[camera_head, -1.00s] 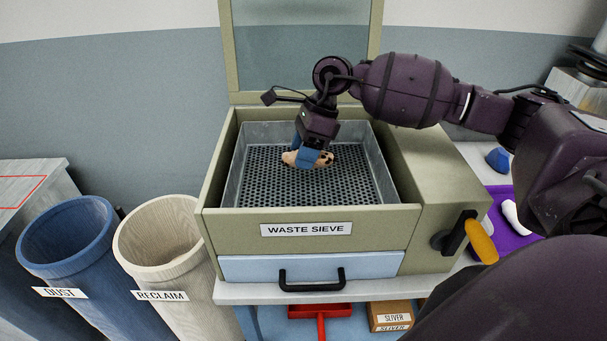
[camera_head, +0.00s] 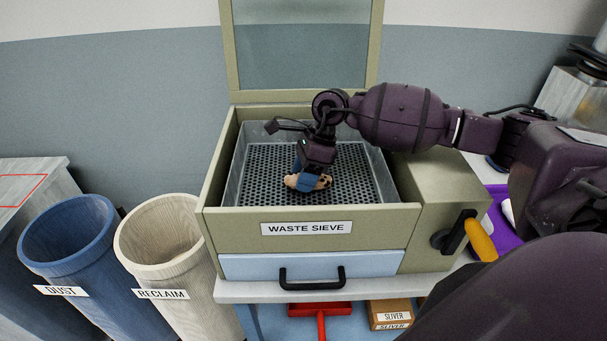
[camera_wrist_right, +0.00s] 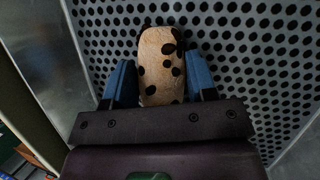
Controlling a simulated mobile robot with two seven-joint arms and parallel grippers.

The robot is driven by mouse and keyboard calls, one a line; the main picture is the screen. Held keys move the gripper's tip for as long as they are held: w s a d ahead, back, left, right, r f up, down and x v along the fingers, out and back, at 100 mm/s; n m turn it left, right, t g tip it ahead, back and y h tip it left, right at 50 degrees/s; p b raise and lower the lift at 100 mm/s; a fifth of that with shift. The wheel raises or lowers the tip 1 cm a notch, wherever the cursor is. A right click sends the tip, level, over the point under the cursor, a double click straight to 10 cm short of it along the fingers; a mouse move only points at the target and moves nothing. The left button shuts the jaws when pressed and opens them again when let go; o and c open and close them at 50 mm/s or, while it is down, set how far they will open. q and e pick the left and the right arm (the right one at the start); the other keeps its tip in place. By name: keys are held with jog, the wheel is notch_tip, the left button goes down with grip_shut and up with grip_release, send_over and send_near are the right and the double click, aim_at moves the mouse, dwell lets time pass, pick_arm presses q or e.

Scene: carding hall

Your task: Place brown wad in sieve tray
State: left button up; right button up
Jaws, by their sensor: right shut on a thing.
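The brown wad (camera_head: 291,181), tan with dark spots, is between the blue fingers of my right gripper (camera_head: 308,182), inside the sieve tray. The right wrist view shows the wad (camera_wrist_right: 160,65) between the two fingers of the right gripper (camera_wrist_right: 160,82), over the perforated floor. The sieve tray (camera_head: 369,172) is a grey metal tray with a holed bottom, set in the box labelled WASTE SIEVE. The wad is low, at or just above the tray floor; I cannot tell whether it touches. My left gripper is not in view.
The sieve's lid (camera_head: 302,45) stands open behind the tray. A crank with an orange handle (camera_head: 481,240) is on the box's right side. A blue DUST bin (camera_head: 70,245) and a cream RECLAIM bin (camera_head: 165,245) stand at left. A purple tray (camera_head: 497,238) lies at right.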

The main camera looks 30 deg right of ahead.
jog(key=o, duration=0.8)
jog(key=shift+f, duration=0.1)
jog(key=shift+o, duration=0.6)
jog(key=shift+r, duration=0.25)
jog(key=shift+d+r, duration=0.2)
jog(key=shift+r, duration=0.1)
jog(key=v, duration=1.1)
jog(key=shift+b, duration=0.45)
